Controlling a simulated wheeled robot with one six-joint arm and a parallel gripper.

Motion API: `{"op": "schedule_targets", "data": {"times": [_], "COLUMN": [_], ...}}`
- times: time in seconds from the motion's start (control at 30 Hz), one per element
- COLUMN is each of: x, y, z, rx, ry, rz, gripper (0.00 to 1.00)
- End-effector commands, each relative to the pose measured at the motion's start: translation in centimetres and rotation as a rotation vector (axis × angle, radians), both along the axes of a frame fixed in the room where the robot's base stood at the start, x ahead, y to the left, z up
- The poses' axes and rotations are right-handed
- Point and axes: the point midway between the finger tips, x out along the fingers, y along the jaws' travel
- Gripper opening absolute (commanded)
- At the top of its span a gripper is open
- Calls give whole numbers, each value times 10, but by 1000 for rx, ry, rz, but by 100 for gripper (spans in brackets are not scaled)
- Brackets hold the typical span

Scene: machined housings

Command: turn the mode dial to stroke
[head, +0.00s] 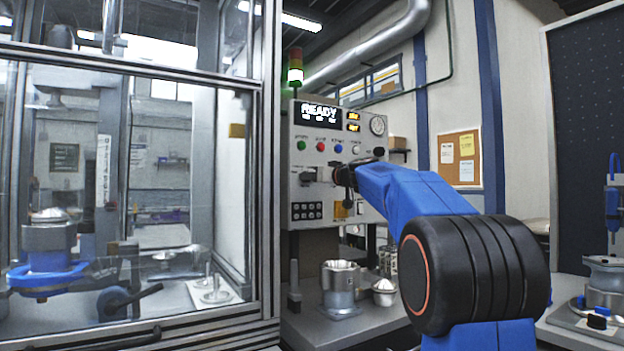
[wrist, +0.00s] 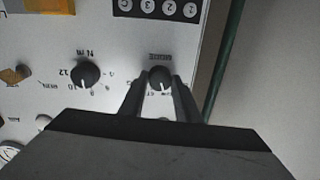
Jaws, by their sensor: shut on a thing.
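The mode dial (wrist: 160,77) is a small black knob with a white pointer mark, on the pale control panel (head: 312,190). In the wrist view the panel shows upside down, and the pointer runs towards the bottom of the picture. The small position labels around the dial are partly covered and too blurred to read surely. My gripper (wrist: 160,86) is shut on the dial, one finger on each side of it.
A second black dial (wrist: 86,75) marked in N m sits left of the mode dial in the wrist view. A black button block (wrist: 157,9) is near. A green cable (wrist: 222,80) runs past the panel's edge. Metal housings (head: 341,287) stand on the bench below.

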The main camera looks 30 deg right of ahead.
Motion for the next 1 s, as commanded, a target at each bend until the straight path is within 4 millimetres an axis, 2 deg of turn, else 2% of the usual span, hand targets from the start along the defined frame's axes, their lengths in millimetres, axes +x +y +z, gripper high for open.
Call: {"op": "schedule_targets", "data": {"times": [0.6,1.0], "x": [0,0], "y": [1,1], "z": [-1,-1], "rx": [476,682], "ry": [15,22], "rz": [1,0], "gripper": [7,7]}}
